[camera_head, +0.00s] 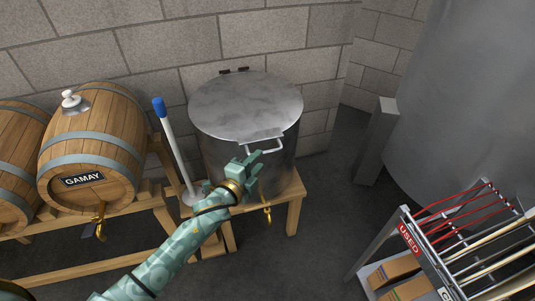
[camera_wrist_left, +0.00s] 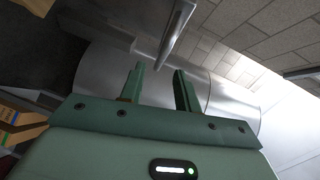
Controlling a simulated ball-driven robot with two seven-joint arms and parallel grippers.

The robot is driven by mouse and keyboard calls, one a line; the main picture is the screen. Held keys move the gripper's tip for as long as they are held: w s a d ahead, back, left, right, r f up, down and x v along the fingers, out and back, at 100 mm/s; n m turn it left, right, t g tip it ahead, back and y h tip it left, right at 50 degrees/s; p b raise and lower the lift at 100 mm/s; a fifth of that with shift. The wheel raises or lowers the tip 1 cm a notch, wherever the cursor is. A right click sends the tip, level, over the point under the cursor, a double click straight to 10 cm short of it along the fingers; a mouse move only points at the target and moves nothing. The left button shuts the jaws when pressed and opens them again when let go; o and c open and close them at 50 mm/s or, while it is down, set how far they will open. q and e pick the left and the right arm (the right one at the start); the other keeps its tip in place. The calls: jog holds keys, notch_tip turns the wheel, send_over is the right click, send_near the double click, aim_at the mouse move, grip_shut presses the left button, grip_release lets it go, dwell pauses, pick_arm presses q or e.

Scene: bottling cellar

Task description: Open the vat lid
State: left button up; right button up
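The vat (camera_head: 285,171) is a grey metal cylinder on a low wooden stand (camera_head: 293,212). Its round lid (camera_head: 245,103) lies flat and closed on top, with dark hinges (camera_head: 234,70) at the back by the wall. A pale bar handle (camera_head: 264,147) juts from the lid's front edge. My left gripper (camera_head: 254,159) is just below and in front of this handle. In the left wrist view my left gripper (camera_wrist_left: 158,70) is open, nothing between its fingers. A metal bar, apparently the handle (camera_wrist_left: 177,32), shows beyond the fingertips, apart from them. My right gripper is not in view.
Wooden barrels, one labelled Gamay (camera_head: 92,150), lie on a rack at the left. A blue-topped white pole (camera_head: 174,145) stands left of the vat. A metal rack marked USED (camera_head: 408,238) is at the lower right. A large grey tank (camera_head: 460,100) stands at the right.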

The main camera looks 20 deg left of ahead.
aim_at(266, 151)
pick_arm(q)
jog(key=b+x, duration=0.1)
jog(key=x, duration=0.5)
jog(key=shift+b, duration=0.3)
grip_shut()
